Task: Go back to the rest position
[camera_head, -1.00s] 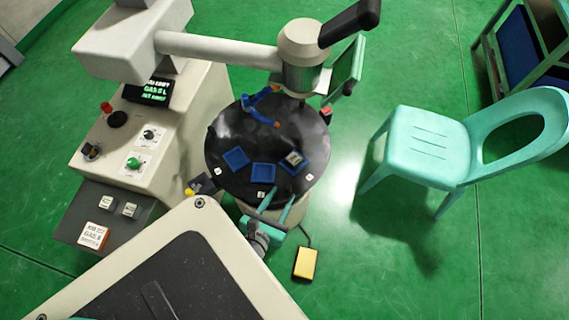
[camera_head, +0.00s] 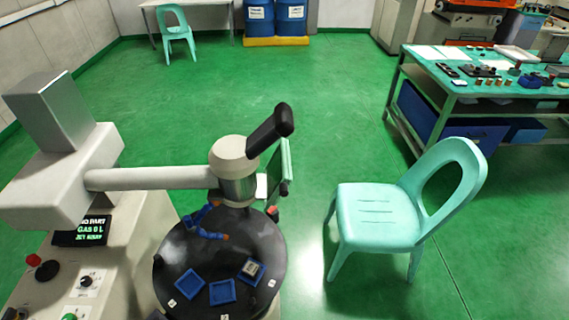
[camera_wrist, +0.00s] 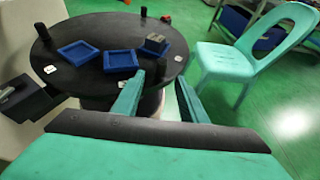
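My gripper (camera_wrist: 158,86) shows in the wrist view as two teal fingers standing apart, with nothing held between them. It is beside the near edge of the round black table (camera_wrist: 95,76), and whether it touches the edge I cannot tell. In the head view my gripper is out of sight; the round table (camera_head: 190,245) stands under the machine's arm. Blue square trays lie on it: a left one (camera_head: 190,283), a middle one (camera_head: 222,292), and a right one (camera_head: 243,275) holding a grey block (camera_head: 251,268). A blue jointed piece (camera_head: 203,226) lies near the back.
The machine (camera_head: 150,178) reaches over the table from the left. A teal chair (camera_head: 375,213) stands close on the right. A workbench (camera_head: 470,110) with tools is at the back right, and blue barrels (camera_head: 291,20) stand far back. Green floor (camera_head: 240,95) is clear behind the machine.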

